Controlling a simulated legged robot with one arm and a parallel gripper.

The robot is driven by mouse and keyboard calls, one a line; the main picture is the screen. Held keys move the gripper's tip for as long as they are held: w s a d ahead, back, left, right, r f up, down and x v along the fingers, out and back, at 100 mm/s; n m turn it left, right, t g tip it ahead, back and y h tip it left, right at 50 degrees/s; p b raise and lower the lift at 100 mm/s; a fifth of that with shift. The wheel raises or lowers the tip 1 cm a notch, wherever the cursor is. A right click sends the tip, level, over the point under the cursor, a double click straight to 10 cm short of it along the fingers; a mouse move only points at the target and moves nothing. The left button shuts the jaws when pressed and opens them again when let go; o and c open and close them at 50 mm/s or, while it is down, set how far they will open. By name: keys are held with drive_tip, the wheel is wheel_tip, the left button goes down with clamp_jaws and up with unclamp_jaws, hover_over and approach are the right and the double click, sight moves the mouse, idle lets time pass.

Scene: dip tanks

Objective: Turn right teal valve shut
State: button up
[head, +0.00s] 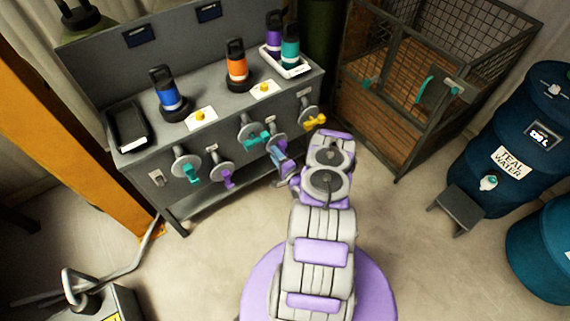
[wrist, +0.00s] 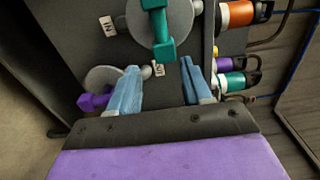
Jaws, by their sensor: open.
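The right teal valve is a teal bar handle (wrist: 158,30) on a round grey plate, at the top of the wrist view. In the head view its handle (head: 257,139) lies roughly sideways on the bench front. My gripper (wrist: 160,67) is open and empty, its two blue fingers spread. The handle's lower end in the wrist view is just beyond the gap between the fingertips; I cannot tell whether they touch. In the head view my gripper (head: 278,152) is just right of and below this handle. Another teal valve (head: 188,171) is at the left of the bench front.
A purple valve (wrist: 95,101) sits close beside one finger in the wrist view. Another purple valve (head: 225,177) and a yellow valve (head: 314,121) are on the bench front. Bottles stand on the bench top. A wire cage (head: 397,150) stands to the right.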

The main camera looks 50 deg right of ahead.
drive_tip(key=p+v, duration=0.1)
drive_tip(key=v, duration=0.5)
drive_tip(key=shift+s, duration=0.35)
